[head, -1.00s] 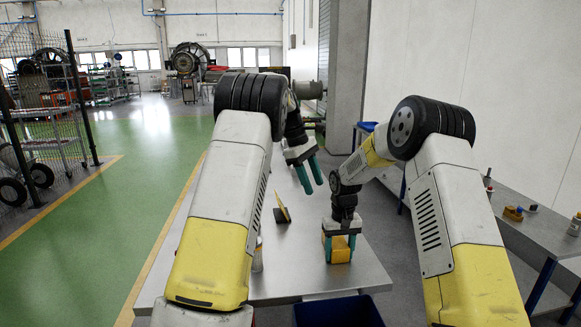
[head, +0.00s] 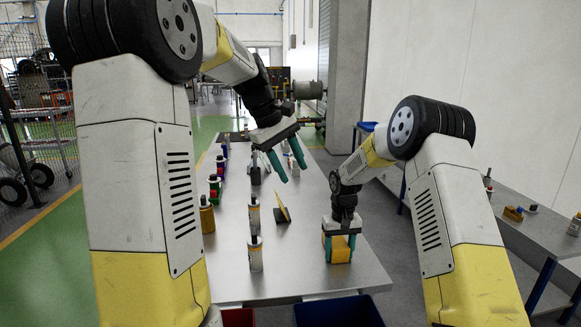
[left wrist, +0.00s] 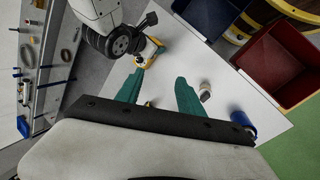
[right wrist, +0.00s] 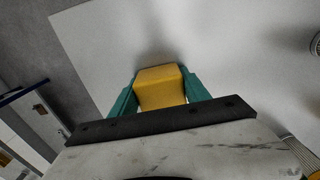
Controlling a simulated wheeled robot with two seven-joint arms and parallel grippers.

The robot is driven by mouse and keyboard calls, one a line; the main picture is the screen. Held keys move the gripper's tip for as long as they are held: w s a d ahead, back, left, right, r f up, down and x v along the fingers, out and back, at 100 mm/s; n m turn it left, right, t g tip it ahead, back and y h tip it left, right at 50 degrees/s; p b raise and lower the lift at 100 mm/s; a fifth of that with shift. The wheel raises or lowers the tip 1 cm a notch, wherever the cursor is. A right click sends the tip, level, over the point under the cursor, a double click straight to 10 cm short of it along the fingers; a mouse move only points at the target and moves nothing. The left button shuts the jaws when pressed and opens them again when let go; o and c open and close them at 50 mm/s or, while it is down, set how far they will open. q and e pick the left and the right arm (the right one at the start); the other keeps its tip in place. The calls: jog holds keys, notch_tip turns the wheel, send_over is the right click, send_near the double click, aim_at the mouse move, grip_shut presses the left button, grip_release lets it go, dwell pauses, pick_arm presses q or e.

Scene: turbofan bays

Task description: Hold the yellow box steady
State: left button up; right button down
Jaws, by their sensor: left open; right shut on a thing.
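The yellow box (head: 338,249) stands on the grey table near its right front part. My right gripper (head: 340,246) points down and is shut on it, one teal finger on either side. In the right wrist view the box (right wrist: 160,87) sits between the two fingers. I cannot tell whether it touches the table. My left gripper (head: 284,166) is open and empty above the table, further back and left of the box. In the left wrist view its teal fingers (left wrist: 160,95) are apart, and the yellow box (left wrist: 150,52) shows beyond them with the right arm over it.
The table (head: 300,270) holds several bottles and cans on its left part, including a white bottle (head: 255,254). A small yellow panel (head: 283,206) stands mid-table. A blue bin (head: 338,312) and a red bin (head: 238,318) sit at the front edge. A side bench (head: 540,235) stands right.

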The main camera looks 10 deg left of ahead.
pick_arm(q)
jog(key=shift+s, duration=0.1)
jog(key=w+f+n+t+h, duration=0.2)
jog(key=w+f+n+h, duration=0.4)
jog(key=f, duration=0.5)
jog(key=w+f+n+t+h, duration=0.15)
jog(key=w+f+n, duration=0.25)
jog(key=f+n, duration=0.55)
jog(key=shift+m+g+h, duration=0.25)
jog(key=shift+m+h, duration=0.1)
jog(key=shift+m, duration=0.4)
jog(key=x, duration=1.2)
jog(key=shift+w+d+f, duration=0.1)
jog(key=shift+f, duration=0.25)
jog(key=shift+c, duration=0.3)
grip_shut()
